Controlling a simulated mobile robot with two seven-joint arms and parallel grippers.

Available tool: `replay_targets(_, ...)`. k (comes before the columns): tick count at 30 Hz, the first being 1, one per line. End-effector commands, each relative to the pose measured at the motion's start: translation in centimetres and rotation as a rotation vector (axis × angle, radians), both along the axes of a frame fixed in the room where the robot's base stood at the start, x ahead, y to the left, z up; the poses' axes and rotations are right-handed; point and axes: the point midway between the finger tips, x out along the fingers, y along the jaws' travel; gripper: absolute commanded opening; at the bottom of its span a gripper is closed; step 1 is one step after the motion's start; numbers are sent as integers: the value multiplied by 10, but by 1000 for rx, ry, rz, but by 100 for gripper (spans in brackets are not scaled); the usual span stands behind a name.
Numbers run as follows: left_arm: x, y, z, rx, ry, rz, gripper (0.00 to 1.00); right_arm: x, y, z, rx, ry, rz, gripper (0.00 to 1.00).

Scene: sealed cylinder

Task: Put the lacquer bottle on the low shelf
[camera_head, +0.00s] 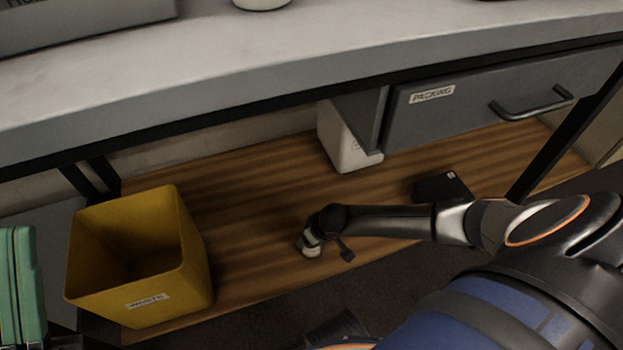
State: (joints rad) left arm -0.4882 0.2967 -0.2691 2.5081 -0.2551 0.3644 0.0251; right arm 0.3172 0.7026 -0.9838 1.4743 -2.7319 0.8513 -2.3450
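A small pale bottle with a grey-green band (311,247), seemingly the lacquer bottle, stands at the front part of the low wooden shelf (250,205). No label text is readable on the bottle.
A yellow bin (140,262) stands on the shelf at left. A white container (345,140) and a dark box (442,187) are further right. The worktop (300,50) and a grey drawer (490,100) overhang the shelf. Bare boards lie between bin and bottle.

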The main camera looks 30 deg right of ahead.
Motion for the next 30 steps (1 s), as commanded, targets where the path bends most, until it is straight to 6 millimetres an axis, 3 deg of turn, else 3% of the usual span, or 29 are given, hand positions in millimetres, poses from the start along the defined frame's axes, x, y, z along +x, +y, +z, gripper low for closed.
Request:
replay_targets(5, 0, 0, 1, 0, -1, 0, 0, 1, 0, -2, 1, -1, 0, 0)
replay_targets(6, 0, 0, 1, 0, -1, 0, 0, 0, 0, -3, 0, 0, 0, 76)
replay_targets(12, 0, 1, 1, 4, -2, 0, 0, 0, 0, -2, 0, 1, 0, 99)
replay_targets(22, 0, 1, 1, 7, -3, 0, 0, 0, 0, 1, 0, 0, 0, 100)
replay_targets(30, -1, 4, 37, -17, -4, -9, 0, -11, -1, 33, 0, 2, 1, 100)
